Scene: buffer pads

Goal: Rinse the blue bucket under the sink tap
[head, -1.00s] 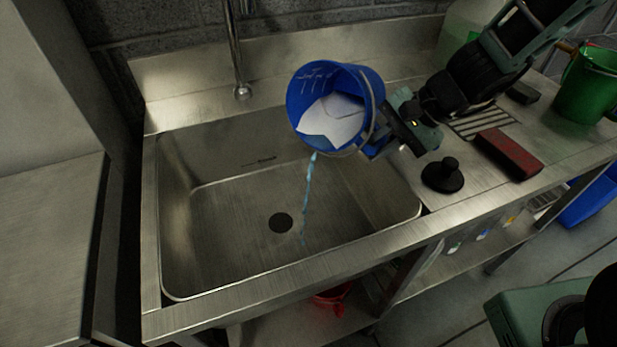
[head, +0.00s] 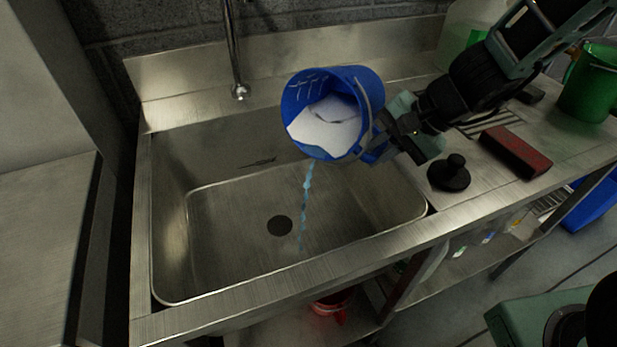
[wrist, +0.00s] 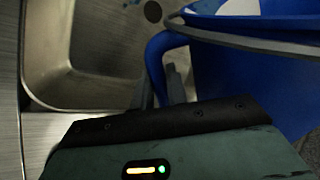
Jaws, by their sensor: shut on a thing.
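The blue bucket (head: 353,82) is held over the right part of the sink (head: 225,245), tilted with its mouth toward the left and front. Something white lies inside it, and a thin bluish stream falls from its lower lip toward the basin floor. My gripper (head: 385,140) is shut on the bucket at its right side. In the wrist view, the fingers (wrist: 162,92) close at a blue handle part of the bucket (wrist: 230,75). The tap (head: 236,60) stands at the back of the sink, left of the bucket; no water shows from its spout.
On the counter right of the sink are a black plunger-like knob (head: 449,173), a dark red block (head: 516,151) and a green bucket (head: 590,85). A red bucket (head: 331,305) sits on the shelf below. The basin's left half is clear.

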